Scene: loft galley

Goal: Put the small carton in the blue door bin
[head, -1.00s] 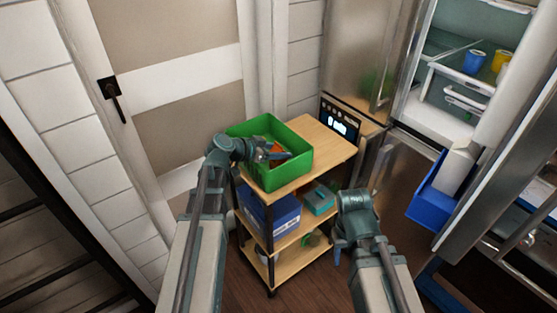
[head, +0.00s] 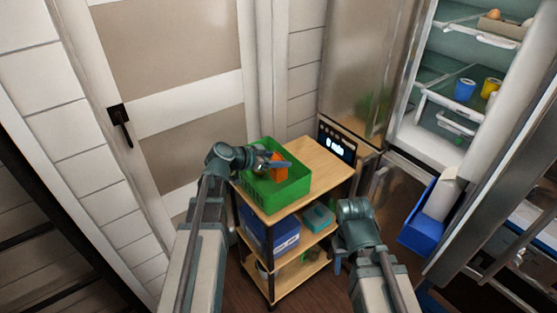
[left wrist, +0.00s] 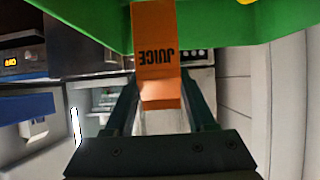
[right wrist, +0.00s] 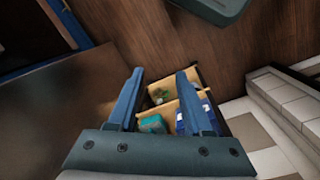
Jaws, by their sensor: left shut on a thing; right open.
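The small carton (head: 279,168) is orange; in the left wrist view it bears the word JUICE (left wrist: 157,50). My left gripper (head: 277,163) is shut on it, with a finger on either side. The carton is at the green crate (head: 285,192), its top above the rim; whether its lower end is clear of the crate is hard to tell. The blue door bin (head: 422,232) is on the open fridge door at right, with a tall pale carton (head: 438,198) in it. My right gripper (right wrist: 162,92) is open and empty, low beside the cart.
The crate stands on a wooden cart (head: 325,167), with a blue box (head: 283,236) and a teal box (head: 318,216) on the shelf below. The open fridge holds a blue cup (head: 464,89) and a yellow cup (head: 490,88). Floor shows between cart and fridge door.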

